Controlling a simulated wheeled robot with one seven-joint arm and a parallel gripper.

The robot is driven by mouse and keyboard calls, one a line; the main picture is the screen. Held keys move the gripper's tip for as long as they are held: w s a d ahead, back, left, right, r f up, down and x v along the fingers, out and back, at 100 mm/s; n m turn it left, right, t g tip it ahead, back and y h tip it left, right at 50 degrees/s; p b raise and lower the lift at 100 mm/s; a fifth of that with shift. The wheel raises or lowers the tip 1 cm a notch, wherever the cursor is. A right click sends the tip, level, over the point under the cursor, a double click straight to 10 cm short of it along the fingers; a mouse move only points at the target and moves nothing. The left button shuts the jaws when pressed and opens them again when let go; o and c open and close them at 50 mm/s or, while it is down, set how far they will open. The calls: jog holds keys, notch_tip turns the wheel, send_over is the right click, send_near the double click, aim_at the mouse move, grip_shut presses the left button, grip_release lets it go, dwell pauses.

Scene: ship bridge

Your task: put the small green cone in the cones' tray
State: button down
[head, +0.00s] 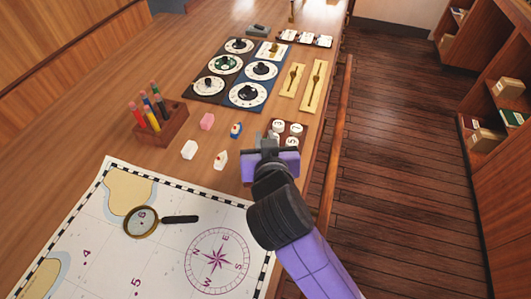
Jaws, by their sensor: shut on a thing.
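My gripper (268,143) is at the right edge of the wooden table, seen from behind and above. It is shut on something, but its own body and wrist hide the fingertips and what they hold. I cannot make out a small green cone anywhere in the head view. I cannot pick out a tray that is clearly the cones' tray either. A dark brown plate with white round pieces (294,128) lies just beyond my gripper, partly covered by it.
Left of my gripper stand a white block (189,150), a pink block (207,121), a blue-and-white piece (236,130) and a white-and-red piece (220,160). A pencil holder (172,126), a dial panel (216,97), a chart (112,235) and a magnifying glass (180,219) lie around.

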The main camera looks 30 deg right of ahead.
jog(key=shift+f, duration=2.9)
jog(key=shift+f, duration=0.15)
jog(key=c, duration=1.4)
grip_release()
jog(key=shift+r, duration=0.2)
jog(key=b+v, duration=0.1)
jog(key=v, duration=1.1)
jog(key=shift+f+b, duration=0.1)
jog(key=shift+b, duration=0.2)
jog(key=shift+s, duration=0.1)
